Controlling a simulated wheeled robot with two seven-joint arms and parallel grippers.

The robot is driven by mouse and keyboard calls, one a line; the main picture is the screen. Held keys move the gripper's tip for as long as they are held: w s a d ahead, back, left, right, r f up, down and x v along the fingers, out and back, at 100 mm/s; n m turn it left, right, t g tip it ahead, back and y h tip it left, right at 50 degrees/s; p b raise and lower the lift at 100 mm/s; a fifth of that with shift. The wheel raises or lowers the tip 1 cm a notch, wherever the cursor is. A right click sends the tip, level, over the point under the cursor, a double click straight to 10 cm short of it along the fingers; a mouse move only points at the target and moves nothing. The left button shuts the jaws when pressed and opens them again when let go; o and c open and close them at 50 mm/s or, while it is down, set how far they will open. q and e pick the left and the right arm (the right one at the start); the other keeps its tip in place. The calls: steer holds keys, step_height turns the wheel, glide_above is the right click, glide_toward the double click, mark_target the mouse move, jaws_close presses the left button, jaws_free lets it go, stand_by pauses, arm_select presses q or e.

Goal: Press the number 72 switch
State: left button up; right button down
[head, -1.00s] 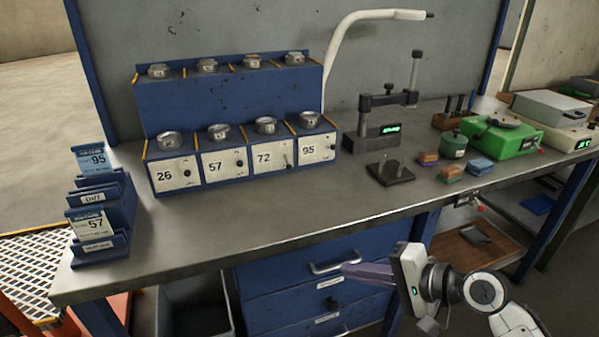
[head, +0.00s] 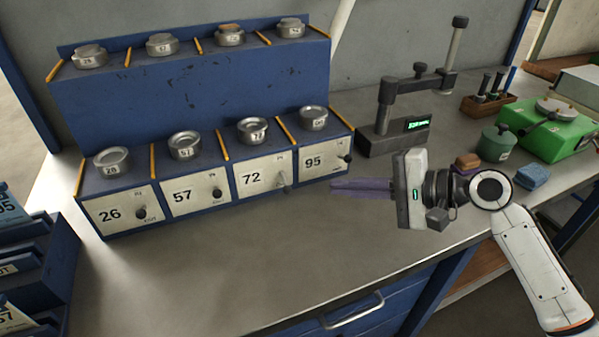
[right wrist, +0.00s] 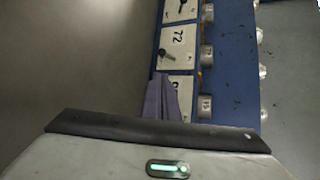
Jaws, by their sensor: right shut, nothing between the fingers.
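The number 72 switch is a small dark lever (head: 284,184) on the white panel marked 72 (head: 255,176), third from the left on the front of the blue rack. In the right wrist view the 72 panel (right wrist: 178,42) shows near the top, with its lever (right wrist: 167,56) pointing sideways. My right gripper (head: 335,189) is shut and empty, its purple fingers pointing left. It is right of the 72 lever and apart from it, in front of the 95 panel (head: 317,164). In the right wrist view the fingers (right wrist: 163,84) cover part of the 95 panel. My left gripper is not in view.
Panels 26 (head: 121,212) and 57 (head: 193,192) have similar levers. Metal cups stand on the blue rack (head: 190,95). A gauge stand (head: 398,135) and a green device (head: 545,130) stand to the right. The tabletop (head: 235,260) before the panels is clear.

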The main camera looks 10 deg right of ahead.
mark_target(285, 182)
steer(key=shift+s, duration=0.25)
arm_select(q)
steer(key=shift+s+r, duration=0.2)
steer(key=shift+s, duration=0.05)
arm_select(e)
steer(key=x, duration=1)
steer(key=shift+w, duration=0.1)
